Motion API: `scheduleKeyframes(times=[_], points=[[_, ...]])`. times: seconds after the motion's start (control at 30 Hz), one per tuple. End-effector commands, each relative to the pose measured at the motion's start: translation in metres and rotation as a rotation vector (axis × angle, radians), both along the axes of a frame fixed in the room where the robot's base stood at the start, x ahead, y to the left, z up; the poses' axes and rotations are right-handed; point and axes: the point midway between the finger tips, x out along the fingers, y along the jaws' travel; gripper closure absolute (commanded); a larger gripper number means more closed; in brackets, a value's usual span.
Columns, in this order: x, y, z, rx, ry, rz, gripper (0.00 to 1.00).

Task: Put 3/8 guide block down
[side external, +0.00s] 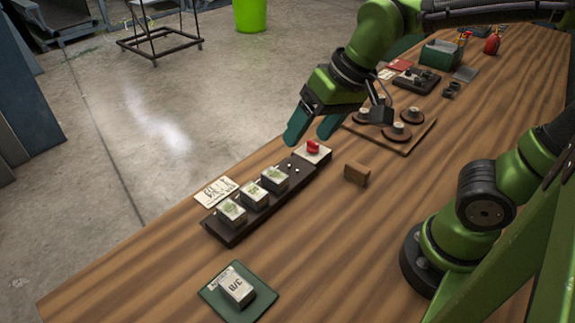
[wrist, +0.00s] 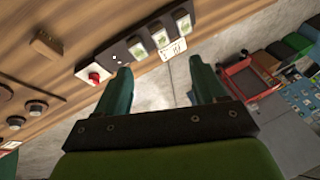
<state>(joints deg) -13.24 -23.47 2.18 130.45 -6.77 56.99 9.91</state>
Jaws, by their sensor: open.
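The 3/8 guide block (side external: 236,286) is a pale block marked "3/8". In the side external view it lies on a dark green pad (side external: 214,292) near the table's front left edge. It is not visible in the wrist view. My gripper (side external: 311,131) is open and empty, well away from the block, over the table's left edge beside the far end of a dark rail. In the wrist view my gripper (wrist: 160,82) shows two teal fingers spread apart with nothing between them.
The dark rail (side external: 220,231) holds three pale blocks with green tops and a red knob (side external: 313,146), which also shows in the wrist view (wrist: 94,78). A brown block (side external: 357,173) and a tray with round pieces (side external: 397,131) stand to the right. Wood between rail and pad is clear.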

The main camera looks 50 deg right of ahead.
Motion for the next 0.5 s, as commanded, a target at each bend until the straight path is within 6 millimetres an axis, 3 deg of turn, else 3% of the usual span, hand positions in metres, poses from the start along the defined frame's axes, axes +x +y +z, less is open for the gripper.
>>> scheduleKeyframes(times=[0.03, 0.2, 0.5], points=[[-0.009, -0.02, 0.005, 0.014, -0.054, -0.04, 0.3], [-0.03, -0.055, 0.009, 0.027, -0.175, -0.107, 0.3], [-0.038, -0.066, 0.008, 0.027, -0.221, -0.127, 0.3]])
